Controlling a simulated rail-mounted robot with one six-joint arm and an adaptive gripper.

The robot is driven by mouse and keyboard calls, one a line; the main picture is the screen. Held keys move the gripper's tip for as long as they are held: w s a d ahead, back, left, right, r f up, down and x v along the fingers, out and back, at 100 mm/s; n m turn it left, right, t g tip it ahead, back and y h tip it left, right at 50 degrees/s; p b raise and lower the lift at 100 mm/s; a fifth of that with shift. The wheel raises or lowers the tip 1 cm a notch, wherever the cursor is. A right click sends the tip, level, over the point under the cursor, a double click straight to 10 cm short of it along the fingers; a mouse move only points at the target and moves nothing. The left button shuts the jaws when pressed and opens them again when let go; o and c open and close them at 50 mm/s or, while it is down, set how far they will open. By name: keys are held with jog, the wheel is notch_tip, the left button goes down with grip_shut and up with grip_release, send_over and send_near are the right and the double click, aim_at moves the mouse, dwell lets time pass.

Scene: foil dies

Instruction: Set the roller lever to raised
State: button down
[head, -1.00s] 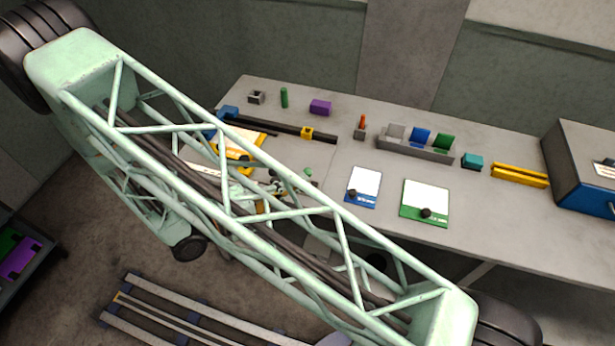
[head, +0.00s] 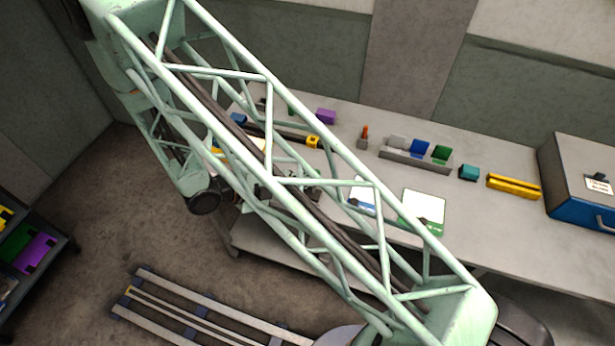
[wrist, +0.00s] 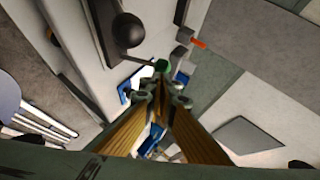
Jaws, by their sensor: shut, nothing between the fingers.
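In the wrist view a lever with a round black knob (wrist: 128,30) and a thin rod stands above a pale, dark-edged panel. I take it for the roller lever, but cannot be sure, nor read its position. My gripper (wrist: 161,92) is shut and empty, its brown fingers converging at grey-green tips. The tips show below and right of the knob, apart from it in the picture; the depth gap is unclear. In the head view my arm's lattice link hides most of the gripper area, and I cannot pick out the lever there.
A grey and blue box (head: 580,180) stands at the right end.

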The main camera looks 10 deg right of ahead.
jog(key=shift+w+d+g+p, duration=0.15)
jog(key=shift+w+d+p, duration=0.1)
jog(key=shift+w+p, duration=0.25)
jog(key=shift+w+d+g+p, duration=0.15)
jog(key=shift+w+d+p, duration=0.1)
jog(key=shift+w+p, duration=0.2)
jog(key=shift+r, duration=0.1)
jog(key=s+a+r, duration=0.5)
jog(key=a+r, duration=0.3)
jog(key=a, duration=0.1)
jog(key=shift+p, duration=0.4)
dwell(0.6)
jog(key=shift+s+d+y, duration=0.1)
jog(key=shift+y, duration=0.2)
